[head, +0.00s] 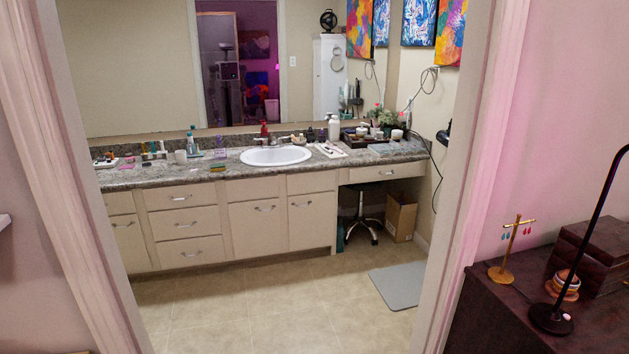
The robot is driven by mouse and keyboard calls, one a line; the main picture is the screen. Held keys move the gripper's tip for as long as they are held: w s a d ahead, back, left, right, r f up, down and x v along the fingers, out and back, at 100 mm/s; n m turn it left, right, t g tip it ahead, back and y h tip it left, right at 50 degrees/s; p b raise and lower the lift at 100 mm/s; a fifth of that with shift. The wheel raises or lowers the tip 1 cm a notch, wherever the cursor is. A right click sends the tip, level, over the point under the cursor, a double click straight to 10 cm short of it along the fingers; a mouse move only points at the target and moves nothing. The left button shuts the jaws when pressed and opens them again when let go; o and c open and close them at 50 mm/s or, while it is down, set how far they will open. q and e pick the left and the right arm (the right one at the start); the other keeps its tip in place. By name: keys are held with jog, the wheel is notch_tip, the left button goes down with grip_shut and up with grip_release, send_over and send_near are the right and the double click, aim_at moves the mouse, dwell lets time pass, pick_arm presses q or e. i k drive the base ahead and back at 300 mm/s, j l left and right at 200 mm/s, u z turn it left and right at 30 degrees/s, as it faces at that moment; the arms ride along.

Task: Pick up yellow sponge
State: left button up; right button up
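A small yellow-and-green block (217,168), which looks like the yellow sponge, lies on the granite counter (168,177) near its front edge, left of the sink. It is small and far off, so its details are hard to tell. The counter is beyond the doorway in front of me. Neither of my grippers is in view.
A door frame (482,140) bounds the opening. Beyond it are a white sink (275,156), a grey mat (400,284), a stool (362,216) and a cardboard box (401,217). A dark dresser (492,310) with a lamp (551,318) stands at right. The middle floor is clear.

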aim_at(218, 167)
jog(key=i+u, duration=0.2)
jog(key=i, duration=0.45)
jog(key=i+l+u, duration=0.15)
jog(key=i, duration=0.45)
jog(key=i+u, duration=0.1)
jog(key=i, duration=0.8)
jog(key=i+u, duration=0.15)
jog(key=i, duration=0.7)
jog(key=i+u, duration=0.1)
jog(key=i, duration=0.8)
